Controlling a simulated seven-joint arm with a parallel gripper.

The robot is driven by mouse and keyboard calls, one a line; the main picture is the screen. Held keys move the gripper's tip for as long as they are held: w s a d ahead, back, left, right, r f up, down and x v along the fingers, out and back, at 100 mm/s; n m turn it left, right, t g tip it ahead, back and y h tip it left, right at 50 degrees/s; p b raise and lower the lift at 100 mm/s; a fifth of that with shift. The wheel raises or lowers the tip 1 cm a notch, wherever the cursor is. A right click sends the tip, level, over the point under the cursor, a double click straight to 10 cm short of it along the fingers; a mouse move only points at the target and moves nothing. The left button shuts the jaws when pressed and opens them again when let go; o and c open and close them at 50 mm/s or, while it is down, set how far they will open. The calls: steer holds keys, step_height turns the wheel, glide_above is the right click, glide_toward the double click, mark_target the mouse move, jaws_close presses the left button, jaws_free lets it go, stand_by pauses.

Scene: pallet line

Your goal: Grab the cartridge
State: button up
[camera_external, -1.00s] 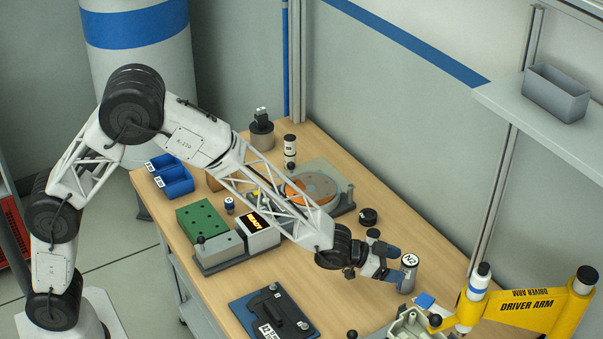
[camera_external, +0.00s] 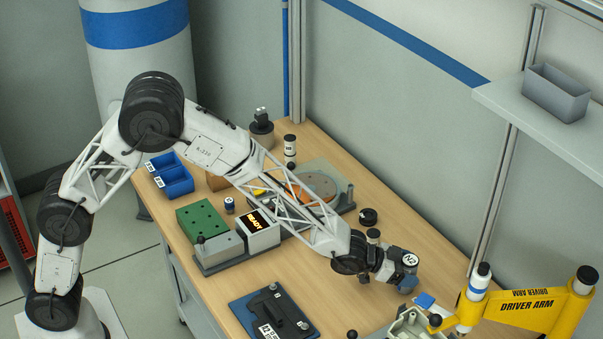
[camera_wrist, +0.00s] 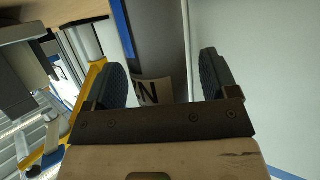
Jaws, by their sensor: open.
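The cartridge is a grey cylinder with a round white "N2" label on top (camera_external: 410,259), standing at the right side of the bench. My gripper (camera_external: 404,281) is at the cartridge, and its fingers and wrist hide most of the cylinder's body in the external view. In the wrist view the grey cartridge (camera_wrist: 160,45) shows between the two dark ribbed fingers of my gripper (camera_wrist: 160,75), with part of a pale "N" label low on it. The fingers are open, with a visible gap on either side of the cartridge.
A yellow driver arm (camera_external: 525,308) stands close at the right. A pale fixture (camera_external: 412,325) and a small blue block (camera_external: 425,300) lie in front of the cartridge. A black knob (camera_external: 368,216) sits behind my wrist. A dark blue plate (camera_external: 272,312) lies at front left.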

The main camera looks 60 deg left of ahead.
mark_target(413, 260)
steer(key=shift+c, duration=0.2)
steer(key=c, duration=1.1)
steer(key=shift+r, duration=0.15)
steer(key=shift+r, duration=0.8)
step_height(413, 260, up, 2)
steer(key=shift+r, duration=0.1)
steer(key=s+a, duration=0.2)
steer(key=s, duration=0.2)
steer(key=s+a, duration=0.2)
steer(key=s, duration=0.3)
steer(key=s+a+r, duration=0.1)
steer(key=s+a, duration=0.1)
steer(key=s, duration=0.3)
steer(key=shift+s+a, duration=0.2)
steer(key=shift+a, duration=0.2)
